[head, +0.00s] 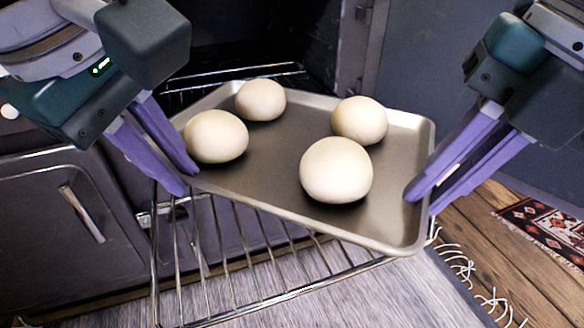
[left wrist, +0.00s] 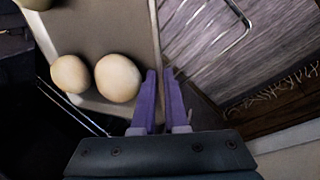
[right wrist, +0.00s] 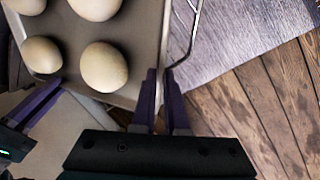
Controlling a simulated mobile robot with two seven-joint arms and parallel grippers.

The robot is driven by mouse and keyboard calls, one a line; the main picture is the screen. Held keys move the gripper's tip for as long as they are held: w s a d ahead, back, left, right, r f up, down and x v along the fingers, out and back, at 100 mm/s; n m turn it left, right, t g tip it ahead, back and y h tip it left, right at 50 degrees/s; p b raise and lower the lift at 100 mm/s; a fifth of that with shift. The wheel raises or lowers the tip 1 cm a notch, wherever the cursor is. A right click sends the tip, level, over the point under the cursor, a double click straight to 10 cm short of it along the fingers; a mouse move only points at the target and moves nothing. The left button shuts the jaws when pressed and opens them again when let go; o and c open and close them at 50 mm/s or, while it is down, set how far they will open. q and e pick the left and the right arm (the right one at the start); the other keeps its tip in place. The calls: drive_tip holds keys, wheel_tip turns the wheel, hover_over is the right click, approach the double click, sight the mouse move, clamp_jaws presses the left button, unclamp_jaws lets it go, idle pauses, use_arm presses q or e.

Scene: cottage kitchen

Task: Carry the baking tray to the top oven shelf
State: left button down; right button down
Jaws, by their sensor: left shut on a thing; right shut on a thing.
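The baking tray (head: 270,190) is a grey metal sheet with a raised rim, carrying several pale round dough balls (head: 336,170). It is held over a pulled-out wire oven shelf (head: 250,270), turned at an angle to it. My left gripper (head: 190,182) is shut on the tray's left rim; it also shows in the left wrist view (left wrist: 160,75). My right gripper (head: 420,200) is shut on the right rim, also in the right wrist view (right wrist: 160,75). The dark oven opening (head: 250,40) lies behind the tray, with another wire rack (head: 235,75) inside, partly hidden.
A dark cabinet front with a metal handle (head: 82,213) stands at the left. A grey rug (head: 400,295) with fringe lies on the wooden floor (head: 500,240). A red patterned rug (head: 548,228) lies at the right. The oven's side edge (head: 352,45) stands close behind the tray.

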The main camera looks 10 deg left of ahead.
sight(200, 215)
use_arm(q)
drive_tip(key=shift+w+a+f, duration=0.1)
use_arm(e)
drive_tip(key=shift+w+d+f, duration=0.1)
drive_tip(key=shift+f, duration=0.05)
